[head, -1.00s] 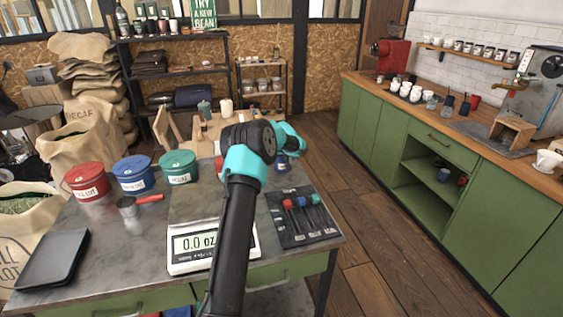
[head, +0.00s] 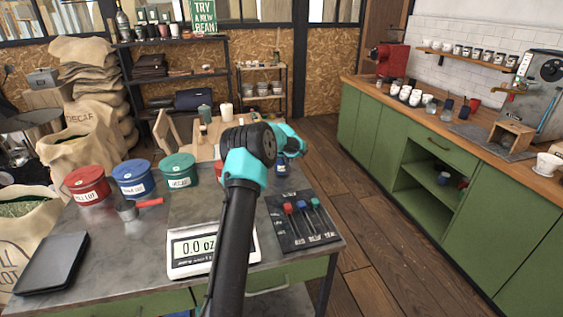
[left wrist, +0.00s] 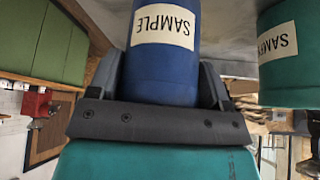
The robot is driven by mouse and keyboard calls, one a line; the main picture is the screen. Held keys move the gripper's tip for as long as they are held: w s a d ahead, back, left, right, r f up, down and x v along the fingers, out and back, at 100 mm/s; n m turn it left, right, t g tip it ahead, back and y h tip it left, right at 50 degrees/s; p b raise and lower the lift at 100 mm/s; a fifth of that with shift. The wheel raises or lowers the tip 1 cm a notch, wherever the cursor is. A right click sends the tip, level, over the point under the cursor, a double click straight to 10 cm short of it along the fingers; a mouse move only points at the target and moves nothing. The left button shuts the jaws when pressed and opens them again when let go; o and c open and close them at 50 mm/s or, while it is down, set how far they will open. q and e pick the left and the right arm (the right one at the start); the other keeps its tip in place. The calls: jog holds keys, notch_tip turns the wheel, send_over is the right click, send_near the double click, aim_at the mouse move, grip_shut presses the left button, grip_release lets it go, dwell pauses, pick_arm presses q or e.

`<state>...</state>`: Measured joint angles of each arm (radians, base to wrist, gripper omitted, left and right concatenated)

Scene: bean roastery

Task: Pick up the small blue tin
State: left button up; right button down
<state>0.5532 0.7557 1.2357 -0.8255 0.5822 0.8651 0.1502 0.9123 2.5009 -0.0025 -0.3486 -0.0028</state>
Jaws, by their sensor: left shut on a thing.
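The small blue tin (left wrist: 168,60) has a white SAMPLE label and shows upside down in the left wrist view. My left gripper (left wrist: 160,88) has one finger on each side of it and is shut on it. In the head view only a bit of the small blue tin (head: 283,163) shows, below my arm's turquoise joint at the table's far right. My arm mostly hides the gripper there. I cannot tell whether the tin is clear of the table. My right gripper is not in view.
A green SAMPLE tin (left wrist: 290,50) stands close beside the held tin. Red (head: 87,187), blue (head: 134,180) and green (head: 179,172) lidded tins stand at the table's left.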

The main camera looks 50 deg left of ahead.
pick_arm(q)
notch_tip(320, 180, up, 3)
jog(key=shift+f, duration=0.1)
jog(key=s+d+r, duration=0.1)
jog(key=s+d, duration=0.9)
jog(key=d, duration=0.2)
jog(key=shift+s, duration=0.25)
jog(key=shift+r, duration=0.15)
